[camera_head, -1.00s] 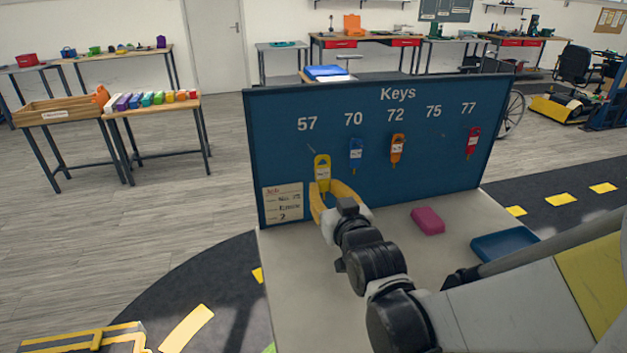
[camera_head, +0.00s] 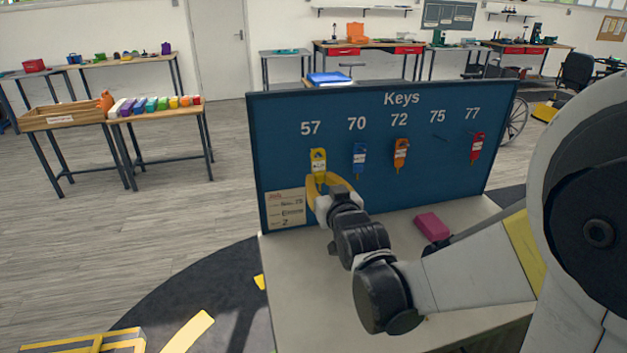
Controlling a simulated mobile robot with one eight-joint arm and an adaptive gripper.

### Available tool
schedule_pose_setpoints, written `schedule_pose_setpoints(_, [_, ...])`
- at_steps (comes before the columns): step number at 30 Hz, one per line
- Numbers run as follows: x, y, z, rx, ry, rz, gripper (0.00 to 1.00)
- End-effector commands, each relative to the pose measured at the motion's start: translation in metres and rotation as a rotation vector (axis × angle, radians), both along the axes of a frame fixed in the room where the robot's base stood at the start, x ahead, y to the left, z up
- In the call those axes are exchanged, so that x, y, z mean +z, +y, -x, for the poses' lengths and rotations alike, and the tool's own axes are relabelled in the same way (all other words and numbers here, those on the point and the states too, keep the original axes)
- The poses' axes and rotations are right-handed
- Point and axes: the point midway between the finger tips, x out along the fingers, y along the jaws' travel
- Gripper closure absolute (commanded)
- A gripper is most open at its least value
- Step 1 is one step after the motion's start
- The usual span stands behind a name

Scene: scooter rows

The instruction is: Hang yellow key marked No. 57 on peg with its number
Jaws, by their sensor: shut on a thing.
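The yellow key (camera_head: 318,160) stands upright in front of the blue key board (camera_head: 290,200), just under the printed number 57 (camera_head: 310,128). My gripper (camera_head: 319,178) has its yellow fingers shut on the lower part of this key. The peg under 57 is hidden behind or by the key, so I cannot tell whether the key's hole is on it. The number on the key's tag is too small to read.
A blue key (camera_head: 359,158) hangs under 70, an orange key (camera_head: 400,154) under 72 and a red key (camera_head: 477,147) under 77. A bare peg (camera_head: 438,139) shows under 75. A note card (camera_head: 285,209) is at the board's lower left. A pink block (camera_head: 432,226) lies on the table.

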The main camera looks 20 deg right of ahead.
Motion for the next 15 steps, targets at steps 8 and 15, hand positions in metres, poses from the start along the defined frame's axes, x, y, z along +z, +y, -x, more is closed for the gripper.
schedule_pose_setpoints(8, [-0.001, 0.000, -0.019, 0.000, -0.001, 0.000, 1.00])
schedule_pose_setpoints(15, [-0.009, 0.000, -0.031, 0.000, -0.001, 0.000, 1.00])
